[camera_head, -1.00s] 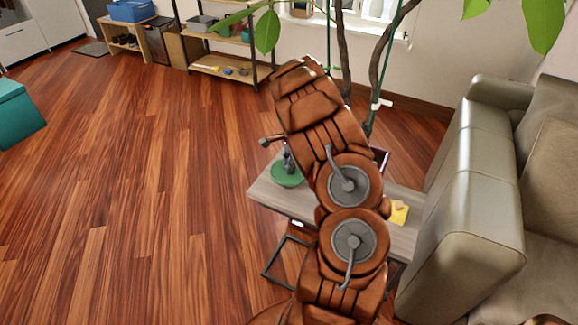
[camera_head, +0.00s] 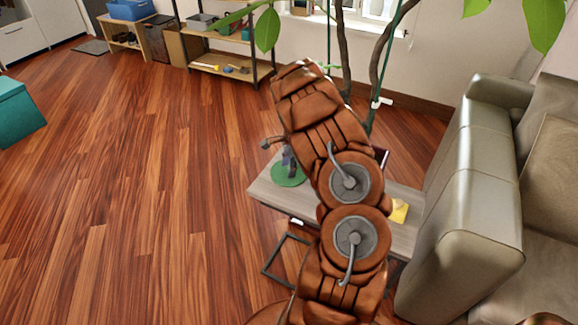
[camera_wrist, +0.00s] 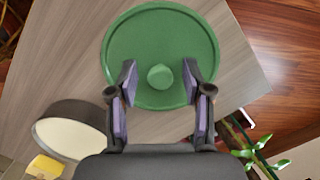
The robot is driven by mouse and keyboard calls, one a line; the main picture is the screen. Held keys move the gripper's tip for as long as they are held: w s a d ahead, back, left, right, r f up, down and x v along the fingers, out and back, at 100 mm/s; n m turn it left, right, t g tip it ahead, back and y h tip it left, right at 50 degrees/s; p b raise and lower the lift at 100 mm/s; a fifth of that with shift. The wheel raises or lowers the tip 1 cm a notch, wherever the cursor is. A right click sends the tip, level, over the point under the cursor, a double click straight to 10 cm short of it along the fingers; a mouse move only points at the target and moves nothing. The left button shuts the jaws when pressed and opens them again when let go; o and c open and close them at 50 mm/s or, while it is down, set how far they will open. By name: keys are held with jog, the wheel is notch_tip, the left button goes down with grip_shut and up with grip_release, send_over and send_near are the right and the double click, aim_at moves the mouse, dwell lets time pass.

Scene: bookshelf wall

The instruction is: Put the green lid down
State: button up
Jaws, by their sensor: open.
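The green lid (camera_wrist: 160,45) is round with a raised rim and a small knob in its middle. It lies flat on the grey wooden side table (camera_wrist: 70,75), and it also shows at the left end of the table in the head view (camera_head: 287,175). My gripper (camera_wrist: 160,82) is open, with its two purple-padded fingers on either side of the knob and apart from it. In the head view my arm hides much of the table, and the gripper tips (camera_head: 289,160) show over the lid.
A dark round pot with a pale inside (camera_wrist: 75,132) stands on the table, with a yellow item (camera_wrist: 45,167) near it. A small green plant (camera_wrist: 262,152) is at the lower right. A grey sofa (camera_head: 470,200) stands right of the table. Open floor lies to the left.

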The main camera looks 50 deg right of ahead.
notch_tip(320, 180, up, 11)
jog(key=d+b, duration=0.1)
jog(key=s+a+r+n+g, duration=0.1)
jog(key=s+a+r+n, duration=0.35)
jog(key=a+r, duration=0.6)
jog(key=s+a+r+n, duration=0.1)
jog(key=s+a+n, duration=0.55)
jog(key=a, duration=0.45)
jog(key=s+a+r+n, duration=0.2)
jog(key=s+a+n, duration=0.3)
jog(key=s+a, duration=0.45)
jog(key=s+a+f+n+g+h, duration=0.1)
jog(key=s+a+f+n, duration=0.1)
jog(key=s+a+n, duration=0.4)
jog(key=s+a, duration=0.1)
jog(key=s, duration=0.2)
jog(key=shift+s+a+f+n, duration=0.15)
jog(key=shift+s+a+n, duration=0.05)
jog(key=shift+s+n, duration=0.2)
